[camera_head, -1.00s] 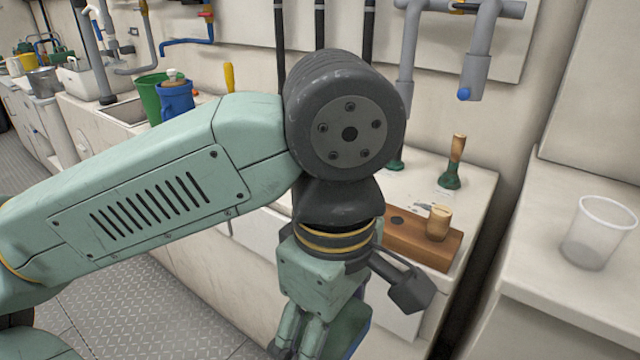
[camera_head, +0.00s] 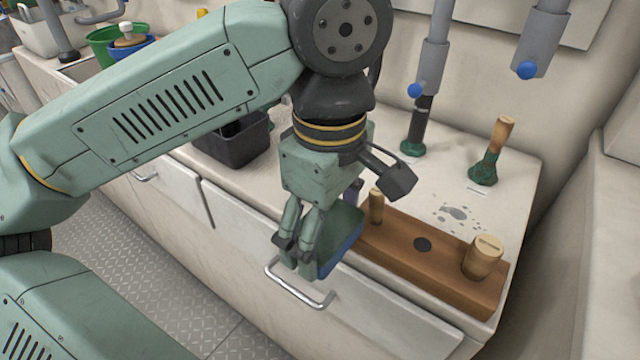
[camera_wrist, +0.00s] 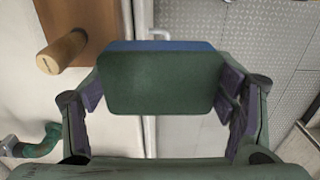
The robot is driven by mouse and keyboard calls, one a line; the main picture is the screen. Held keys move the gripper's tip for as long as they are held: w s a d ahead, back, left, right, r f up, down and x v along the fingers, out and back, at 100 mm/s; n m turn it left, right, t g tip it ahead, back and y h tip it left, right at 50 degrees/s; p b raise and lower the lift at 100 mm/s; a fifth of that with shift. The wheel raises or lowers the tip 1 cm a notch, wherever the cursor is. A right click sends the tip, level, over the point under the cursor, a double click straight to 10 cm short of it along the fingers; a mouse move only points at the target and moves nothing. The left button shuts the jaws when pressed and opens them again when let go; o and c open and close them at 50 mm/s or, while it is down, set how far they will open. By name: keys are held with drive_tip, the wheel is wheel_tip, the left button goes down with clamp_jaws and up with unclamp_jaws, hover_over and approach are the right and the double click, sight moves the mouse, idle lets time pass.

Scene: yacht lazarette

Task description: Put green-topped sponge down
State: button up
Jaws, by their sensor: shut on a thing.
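The green-topped sponge (camera_head: 340,237) has a dark green top and a blue lower side. It is in my gripper (camera_head: 305,262), in front of the counter's front edge. In the wrist view the sponge (camera_wrist: 160,83) spans the space between the two fingers of my gripper (camera_wrist: 160,95), its green face toward the camera and a blue strip at the far edge. In that view it overlaps the counter edge and the floor. Part of the sponge is hidden behind the fingers in the head view.
A wooden block (camera_head: 400,255) with a hole and wooden pegs lies along the counter's front edge. Two green-based tools (camera_head: 484,170) stand behind it. A black bin (camera_head: 235,138) stands left on the counter. Stained counter surface (camera_head: 455,205) lies between block and tools. A drawer handle (camera_head: 300,285) sticks out below.

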drive_tip(key=w, duration=0.7)
drive_tip(key=w+f+p, duration=0.1)
drive_tip(key=w, duration=0.3)
drive_tip(key=shift+w+a, duration=0.3)
drive_tip(key=shift+a, duration=0.05)
drive_tip(key=shift+w+f, duration=0.15)
drive_tip(key=shift+f, duration=1.7)
drive_tip(key=shift+f, duration=0.15)
drive_tip(key=o, duration=0.7)
drive_tip(key=shift+c, duration=0.2)
drive_tip(key=o, duration=0.5)
drive_tip(key=shift+c, duration=0.2)
wheel_tip(320, 180, up, 12)
drive_tip(key=shift+r+p, duration=0.2)
drive_tip(key=shift+p, duration=0.25)
